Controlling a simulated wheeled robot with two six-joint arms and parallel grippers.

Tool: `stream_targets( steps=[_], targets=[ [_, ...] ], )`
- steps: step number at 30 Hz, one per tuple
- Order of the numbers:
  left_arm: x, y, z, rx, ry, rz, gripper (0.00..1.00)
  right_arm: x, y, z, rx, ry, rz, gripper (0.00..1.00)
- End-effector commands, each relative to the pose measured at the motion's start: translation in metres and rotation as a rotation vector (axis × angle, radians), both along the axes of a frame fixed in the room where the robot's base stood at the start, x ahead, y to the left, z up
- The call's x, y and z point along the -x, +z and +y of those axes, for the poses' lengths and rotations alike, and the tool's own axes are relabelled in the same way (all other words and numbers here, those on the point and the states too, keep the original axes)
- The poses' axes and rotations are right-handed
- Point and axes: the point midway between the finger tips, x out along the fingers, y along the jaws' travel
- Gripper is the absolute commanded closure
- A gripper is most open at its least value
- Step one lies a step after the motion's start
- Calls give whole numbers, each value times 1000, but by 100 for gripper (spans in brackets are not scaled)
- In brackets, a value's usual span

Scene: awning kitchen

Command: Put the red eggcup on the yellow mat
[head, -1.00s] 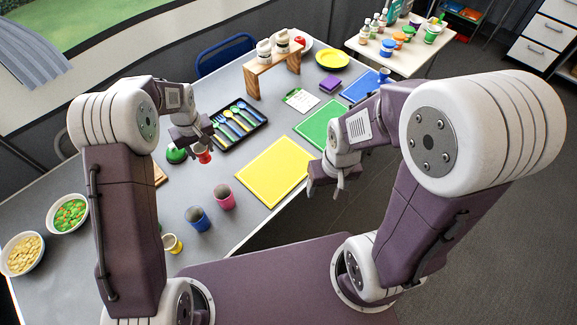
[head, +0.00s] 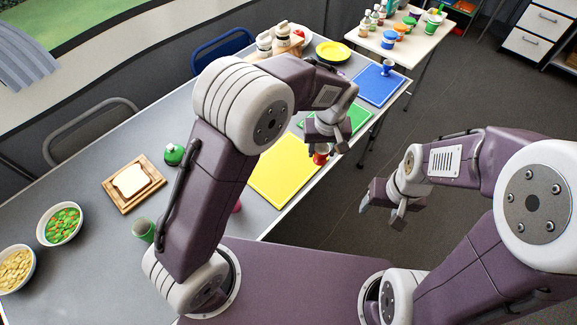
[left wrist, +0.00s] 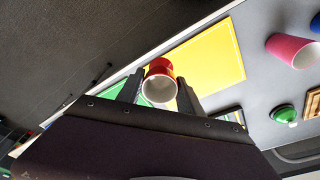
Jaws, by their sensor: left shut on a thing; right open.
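The red eggcup (head: 321,158) is held between the fingers of my left gripper (head: 322,146). In the left wrist view the eggcup (left wrist: 159,68) shows its pale inside between the two dark fingers (left wrist: 160,90). The yellow mat (head: 275,172) lies flat and bare on the table. The eggcup appears at the mat's right edge in the head view; its height above the table is hard to tell. The yellow mat also shows behind the eggcup in the left wrist view (left wrist: 213,60). My right gripper (head: 382,212) is open and empty, off the table's edge over the floor.
A green mat (head: 357,115) lies beside the yellow one, partly hidden by my left arm. A blue mat (head: 375,88) lies further back. A board with bread (head: 132,182) and bowls (head: 60,223) are at left.

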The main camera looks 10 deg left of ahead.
Motion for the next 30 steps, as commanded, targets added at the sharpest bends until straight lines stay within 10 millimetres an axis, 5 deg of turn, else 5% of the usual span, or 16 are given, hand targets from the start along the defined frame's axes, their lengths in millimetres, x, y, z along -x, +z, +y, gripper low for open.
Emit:
stream_targets(
  steps=[9, 15, 22, 30],
  targets=[
    [-21, -47, 76, -2, 9, 4, 98, 0, -5, 0, 0, 0, 0, 35],
    [-31, -67, 108, -1, 5, 2, 98, 0, -6, 0, 0, 0, 0, 35],
    [-33, -74, 112, -1, 1, 1, 98, 0, -7, 0, 0, 0, 0, 35],
    [-33, -111, 112, 0, 2, 1, 98, 0, -11, 0, 0, 0, 0, 35]
  ],
)
